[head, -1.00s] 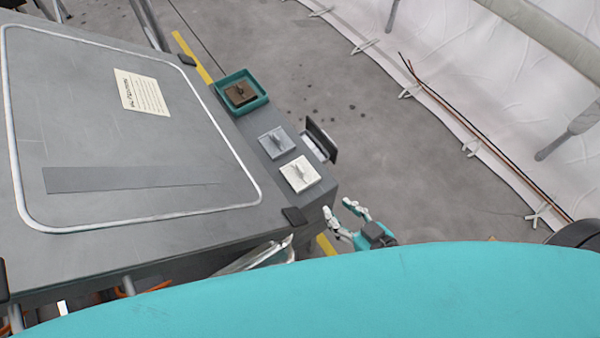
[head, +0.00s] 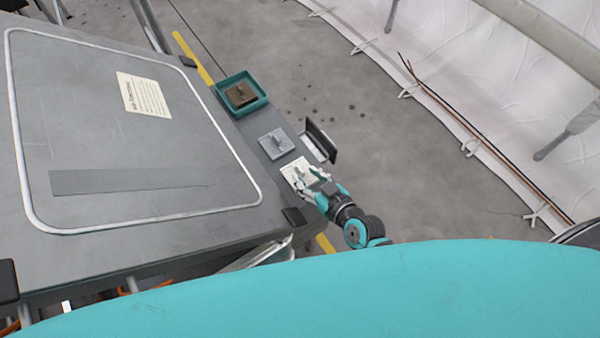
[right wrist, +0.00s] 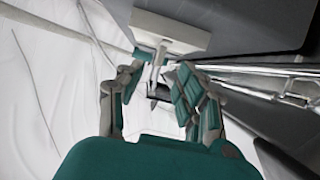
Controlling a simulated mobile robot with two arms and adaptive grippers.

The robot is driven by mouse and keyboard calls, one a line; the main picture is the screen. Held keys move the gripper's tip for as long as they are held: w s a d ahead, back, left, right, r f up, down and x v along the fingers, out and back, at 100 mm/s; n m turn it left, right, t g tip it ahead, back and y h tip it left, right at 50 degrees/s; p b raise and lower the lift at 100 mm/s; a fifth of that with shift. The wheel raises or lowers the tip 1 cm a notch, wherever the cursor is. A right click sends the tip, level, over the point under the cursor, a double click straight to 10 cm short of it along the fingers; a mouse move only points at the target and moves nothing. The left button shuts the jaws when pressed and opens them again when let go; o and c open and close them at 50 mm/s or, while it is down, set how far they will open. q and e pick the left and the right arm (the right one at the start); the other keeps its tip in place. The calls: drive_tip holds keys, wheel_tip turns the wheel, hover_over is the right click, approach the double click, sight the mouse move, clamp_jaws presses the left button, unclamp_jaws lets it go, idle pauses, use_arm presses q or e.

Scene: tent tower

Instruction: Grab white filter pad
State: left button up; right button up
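The white filter pad (head: 290,170) is a square plate near the right front corner of the grey table, partly covered by my right gripper. In the right wrist view the white pad (right wrist: 170,30) is ahead, with its upright handle (right wrist: 158,66) pointing toward me. My right gripper (head: 308,177) is over the pad's right side. In the right wrist view its fingers (right wrist: 158,78) are apart, with the handle appearing between the fingertips. I cannot tell whether they touch it. My left gripper is not in view.
A grey pad (head: 276,142) lies just behind the white one. A teal tray (head: 262,104) holds a brown pad (head: 240,94). A dark upright flap (head: 322,140) stands at the table's right edge. A note sheet (head: 144,95) lies on the tabletop (head: 100,140).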

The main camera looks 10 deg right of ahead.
sight(302, 171)
drive_tip(key=x, duration=0.3)
drive_tip(key=shift+w+f, duration=0.2)
drive_tip(key=shift+w, duration=0.15)
drive_tip(key=shift+s, duration=0.1)
clamp_jaws()
